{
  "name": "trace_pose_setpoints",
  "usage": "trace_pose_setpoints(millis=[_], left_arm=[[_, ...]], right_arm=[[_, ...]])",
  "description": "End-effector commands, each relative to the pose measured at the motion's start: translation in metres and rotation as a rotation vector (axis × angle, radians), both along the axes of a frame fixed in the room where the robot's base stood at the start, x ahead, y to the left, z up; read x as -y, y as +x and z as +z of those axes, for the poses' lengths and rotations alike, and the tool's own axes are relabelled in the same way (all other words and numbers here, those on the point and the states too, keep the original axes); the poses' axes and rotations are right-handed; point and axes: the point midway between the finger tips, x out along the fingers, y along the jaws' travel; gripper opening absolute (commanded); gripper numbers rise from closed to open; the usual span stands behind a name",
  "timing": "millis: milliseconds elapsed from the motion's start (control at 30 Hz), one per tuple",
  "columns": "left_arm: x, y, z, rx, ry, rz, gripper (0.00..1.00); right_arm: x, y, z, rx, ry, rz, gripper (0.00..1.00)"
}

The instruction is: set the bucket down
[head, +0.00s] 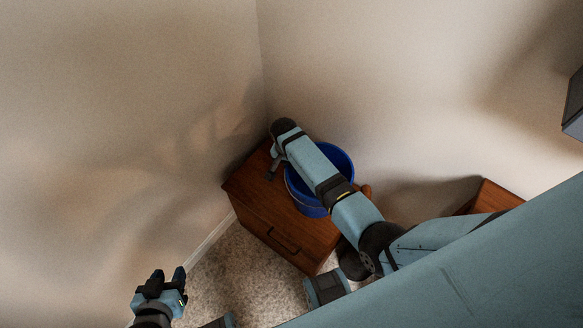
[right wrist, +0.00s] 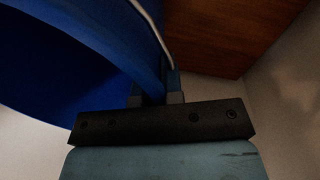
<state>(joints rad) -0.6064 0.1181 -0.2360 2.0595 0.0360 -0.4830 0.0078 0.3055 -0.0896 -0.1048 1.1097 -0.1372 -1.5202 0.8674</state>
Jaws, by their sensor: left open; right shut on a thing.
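The blue bucket (head: 340,160) is upright over the top of a brown wooden cabinet (head: 262,207) in the room corner. My right arm crosses in front of it and hides part of its opening. I cannot tell whether its base touches the cabinet top. My right gripper (head: 273,170) is at the bucket's left side. In the right wrist view, the right gripper (right wrist: 155,99) is shut on the edge of the bucket (right wrist: 75,55), close to its pale wire handle. My left gripper (head: 172,280) is open and empty, low at the left, away from the bucket.
Beige walls meet right behind the cabinet. A second wooden piece (head: 497,198) stands to the right, partly behind my arm. A dark grey object (head: 574,108) sits at the right edge. Speckled carpet (head: 240,270) lies open in front of the cabinet.

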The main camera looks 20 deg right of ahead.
Motion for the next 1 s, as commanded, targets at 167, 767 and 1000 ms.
trace_pose_setpoints(millis=[167,767,1000], left_arm=[[0.001,0.001,0.003,0.011,0.001,-0.003,0.43],[-0.001,0.000,0.000,0.007,0.007,-0.007,0.43],[0.000,0.001,0.004,0.005,0.002,-0.003,0.43]], right_arm=[[0.000,0.001,-0.013,0.001,-0.001,0.000,0.00],[0.000,0.000,-0.016,0.000,0.000,-0.001,0.33],[-0.001,0.002,0.001,0.002,0.001,-0.001,0.33]])
